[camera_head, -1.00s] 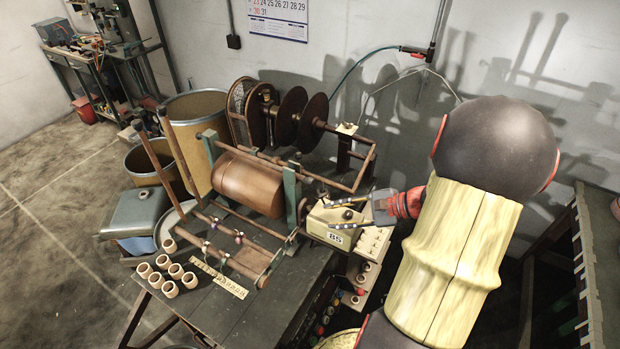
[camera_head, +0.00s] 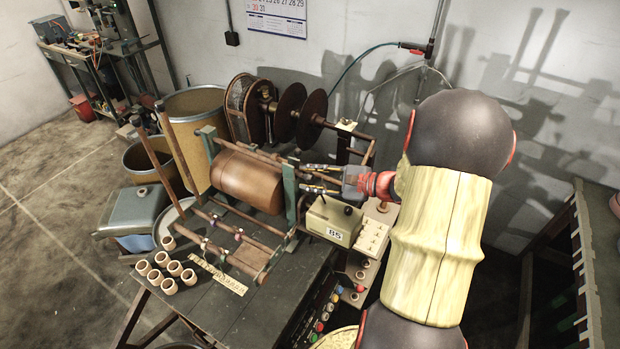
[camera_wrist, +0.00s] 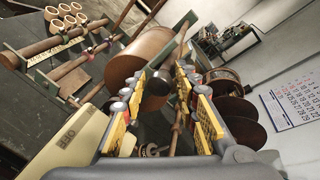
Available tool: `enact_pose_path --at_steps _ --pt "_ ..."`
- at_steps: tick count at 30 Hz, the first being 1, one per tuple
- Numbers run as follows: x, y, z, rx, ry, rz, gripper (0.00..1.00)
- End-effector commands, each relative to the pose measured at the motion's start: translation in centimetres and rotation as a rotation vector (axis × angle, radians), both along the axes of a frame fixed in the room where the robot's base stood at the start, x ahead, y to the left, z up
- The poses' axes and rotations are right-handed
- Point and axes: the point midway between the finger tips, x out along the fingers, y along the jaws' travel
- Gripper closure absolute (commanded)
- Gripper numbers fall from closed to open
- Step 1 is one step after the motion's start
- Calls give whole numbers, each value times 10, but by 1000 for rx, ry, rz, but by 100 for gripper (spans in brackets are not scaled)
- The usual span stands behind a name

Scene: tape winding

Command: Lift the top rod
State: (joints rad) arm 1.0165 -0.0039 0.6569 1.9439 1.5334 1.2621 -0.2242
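The winding machine has a large brown roller (camera_head: 247,182) between green uprights. A thin brown top rod (camera_head: 262,155) runs above the roller towards the right upright. My gripper (camera_head: 302,178) is open, its two fingers pointing left beside the right upright, near the rod's right end. In the wrist view the yellow-padded fingers of my gripper (camera_wrist: 161,73) are apart, with the roller (camera_wrist: 140,55) beyond them. A thin rod (camera_wrist: 176,135) shows in the gap between the fingers. I see no grip on it, and the fingers hide part of it.
A cream box marked 85 (camera_head: 333,221) stands just below my gripper. Dark discs (camera_head: 290,112) stand behind the machine. Lower rods (camera_head: 235,235) and several small rings (camera_head: 172,268) lie at the table's front left. The wall is close behind.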

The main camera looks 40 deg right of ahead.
Motion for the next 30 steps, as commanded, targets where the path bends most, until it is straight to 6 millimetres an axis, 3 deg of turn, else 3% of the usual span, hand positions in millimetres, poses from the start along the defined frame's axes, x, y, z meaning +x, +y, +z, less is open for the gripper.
enact_pose_path --at_steps 9,24,30 --pt "2 1 -1 0 1 -1 70" --pt "2 1 -1 0 2 0 99" --pt "2 2 -2 1 2 1 100"
